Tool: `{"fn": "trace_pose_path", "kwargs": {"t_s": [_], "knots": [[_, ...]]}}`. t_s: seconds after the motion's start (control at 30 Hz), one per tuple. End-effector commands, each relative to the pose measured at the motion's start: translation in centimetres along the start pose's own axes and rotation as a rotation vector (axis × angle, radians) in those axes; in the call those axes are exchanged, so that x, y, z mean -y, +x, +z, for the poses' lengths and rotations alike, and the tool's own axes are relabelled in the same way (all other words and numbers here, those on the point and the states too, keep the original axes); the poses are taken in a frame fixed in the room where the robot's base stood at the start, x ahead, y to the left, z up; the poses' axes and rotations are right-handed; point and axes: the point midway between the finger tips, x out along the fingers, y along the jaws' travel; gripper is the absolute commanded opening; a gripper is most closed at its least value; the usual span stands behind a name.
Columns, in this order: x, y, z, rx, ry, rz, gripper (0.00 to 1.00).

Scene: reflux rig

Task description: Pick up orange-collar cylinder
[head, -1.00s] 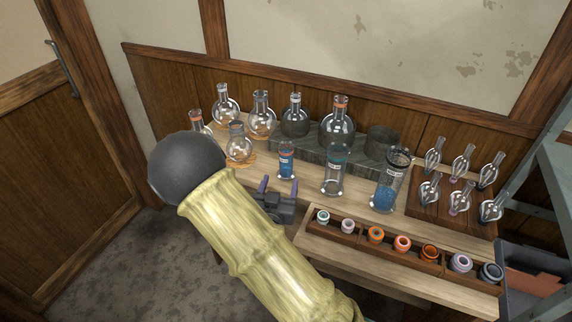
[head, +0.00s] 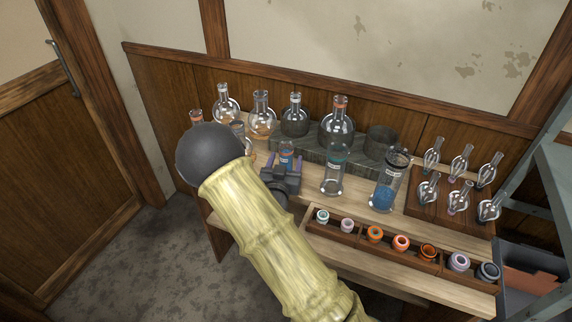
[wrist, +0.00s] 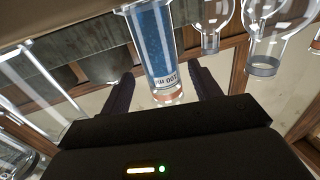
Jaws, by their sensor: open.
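The orange-collar cylinder (head: 287,158) is the smallest of three clear cylinders and stands upright at the left of their row on the bench. It holds blue contents, and its lower part is hidden behind my gripper in the head view. In the wrist view the cylinder (wrist: 155,45) appears upside down, with its "100 ml" label and orange collar (wrist: 168,97) showing. My gripper (head: 284,165) is open, with one dark finger on each side of the cylinder. In the wrist view a gap shows between the cylinder and each finger of my gripper (wrist: 166,78).
A teal-collar cylinder (head: 335,172) and a larger dark-collared cylinder (head: 391,180) stand to the right. Round flasks (head: 262,115) stand behind and to the left. A divided tray of coloured rings (head: 376,234) lies in front. A rack (head: 450,205) of small glass pieces stands at right.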

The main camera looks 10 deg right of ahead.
Motion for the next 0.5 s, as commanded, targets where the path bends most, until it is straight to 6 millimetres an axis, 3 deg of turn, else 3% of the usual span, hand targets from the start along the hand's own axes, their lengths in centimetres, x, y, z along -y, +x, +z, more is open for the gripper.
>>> {"fn": "trace_pose_path", "kwargs": {"t_s": [0.23,0.5], "knots": [[0.3,3.6,-0.2,-0.001,0.000,0.001,0.63],[0.3,4.1,-0.1,-0.001,0.000,0.000,0.63]]}}
